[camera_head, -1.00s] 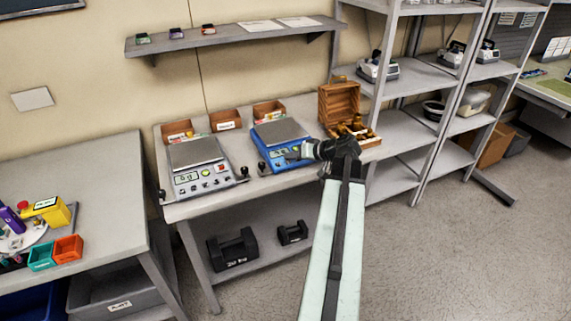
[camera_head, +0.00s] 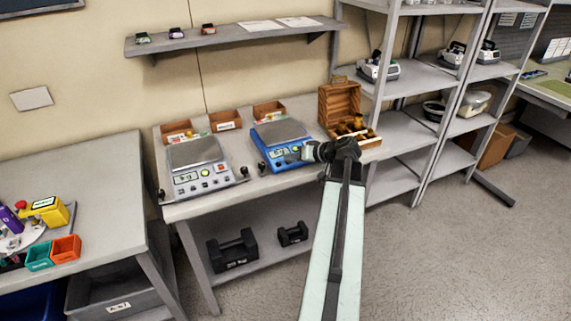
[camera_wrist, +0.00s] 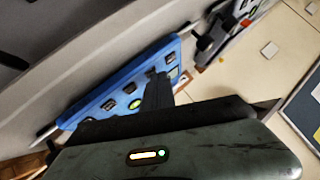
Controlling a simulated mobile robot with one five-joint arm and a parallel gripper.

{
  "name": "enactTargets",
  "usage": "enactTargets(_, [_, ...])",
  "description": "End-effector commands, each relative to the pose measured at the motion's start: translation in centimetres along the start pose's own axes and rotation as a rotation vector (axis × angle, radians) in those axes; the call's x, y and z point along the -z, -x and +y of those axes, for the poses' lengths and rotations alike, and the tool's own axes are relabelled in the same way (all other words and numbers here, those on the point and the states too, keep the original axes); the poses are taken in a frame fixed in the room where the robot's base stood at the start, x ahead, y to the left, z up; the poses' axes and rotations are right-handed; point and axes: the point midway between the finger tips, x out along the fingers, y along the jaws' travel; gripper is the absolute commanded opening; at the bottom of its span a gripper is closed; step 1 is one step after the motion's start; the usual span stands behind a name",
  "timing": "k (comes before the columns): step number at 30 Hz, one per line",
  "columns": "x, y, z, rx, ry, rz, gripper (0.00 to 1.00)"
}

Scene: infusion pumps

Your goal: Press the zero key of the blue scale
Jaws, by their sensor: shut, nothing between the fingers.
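The blue scale (camera_head: 275,156) with a grey weighing plate stands on the bench in the head view. Its front panel faces me. My gripper (camera_head: 291,157) is shut and empty, at the right part of that panel, and covers some of it. In the wrist view the blue scale (camera_wrist: 118,88) shows its panel with several dark keys and one green-yellow key (camera_wrist: 135,104). The gripper tip (camera_wrist: 158,92) lies over or close to the panel beside the keys. I cannot tell whether it touches a key, and the key labels are too small to read.
A grey scale (camera_head: 198,168) stands left of the blue one. An open wooden box (camera_head: 340,104) with brass weights is to the right. Small card boxes (camera_head: 225,120) sit behind. Black weights (camera_head: 232,250) lie on the lower shelf. A shelf rack (camera_head: 400,130) rises at the right.

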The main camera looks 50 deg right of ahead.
Motion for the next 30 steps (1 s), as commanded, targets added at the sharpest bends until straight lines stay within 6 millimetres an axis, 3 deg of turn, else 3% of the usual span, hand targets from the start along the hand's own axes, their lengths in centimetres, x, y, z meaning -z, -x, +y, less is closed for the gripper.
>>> enactTargets(30, [1.0, 1.4, -0.9, -0.001, 0.0, 0.0, 0.0])
